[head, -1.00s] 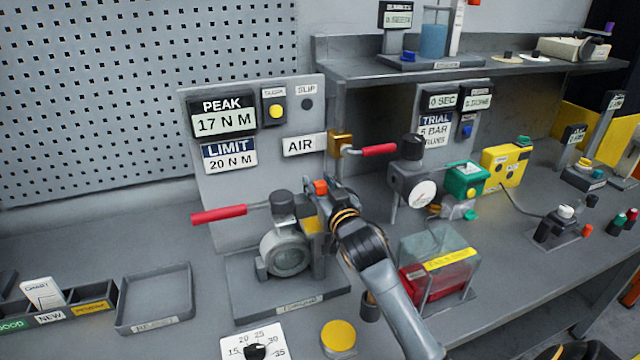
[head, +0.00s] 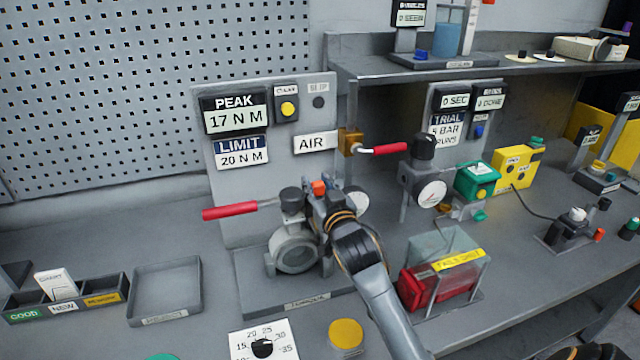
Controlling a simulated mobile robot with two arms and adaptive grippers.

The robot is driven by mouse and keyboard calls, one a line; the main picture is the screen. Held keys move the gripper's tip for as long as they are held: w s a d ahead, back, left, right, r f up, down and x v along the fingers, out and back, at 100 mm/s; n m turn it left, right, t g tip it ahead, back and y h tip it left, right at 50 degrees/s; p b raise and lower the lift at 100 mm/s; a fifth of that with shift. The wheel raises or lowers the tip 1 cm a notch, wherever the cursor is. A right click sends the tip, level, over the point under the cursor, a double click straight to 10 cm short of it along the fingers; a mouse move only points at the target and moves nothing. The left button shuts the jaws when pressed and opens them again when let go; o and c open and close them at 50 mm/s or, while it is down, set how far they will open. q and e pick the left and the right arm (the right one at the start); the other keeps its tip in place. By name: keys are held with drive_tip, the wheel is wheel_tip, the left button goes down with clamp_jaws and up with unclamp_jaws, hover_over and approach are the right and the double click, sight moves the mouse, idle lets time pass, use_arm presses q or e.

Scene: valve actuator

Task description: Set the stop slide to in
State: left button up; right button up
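The valve actuator rig (head: 293,252) stands on a grey base plate, with a round grey body and a long red-handled lever (head: 230,211) reaching left. A small orange-red piece (head: 320,187) shows at the top of the rig, just behind my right gripper. I cannot tell for sure which part is the stop slide. My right gripper (head: 316,205) is at the rig's upper right side, its arm coming from the lower right. Its fingers are dark against the dark rig, so their opening and any contact are unclear. My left gripper is not in view.
A panel (head: 238,190) behind the rig reads peak 17 N M and limit 20 N M. A red-handled air valve (head: 388,149) sticks out at its right. A clear-topped red box (head: 440,284) stands right of my arm. An empty tray (head: 166,290) lies left.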

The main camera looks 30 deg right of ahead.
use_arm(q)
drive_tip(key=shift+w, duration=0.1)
use_arm(e)
drive_tip(key=shift+o, duration=0.8)
drive_tip(key=shift+d, duration=0.1)
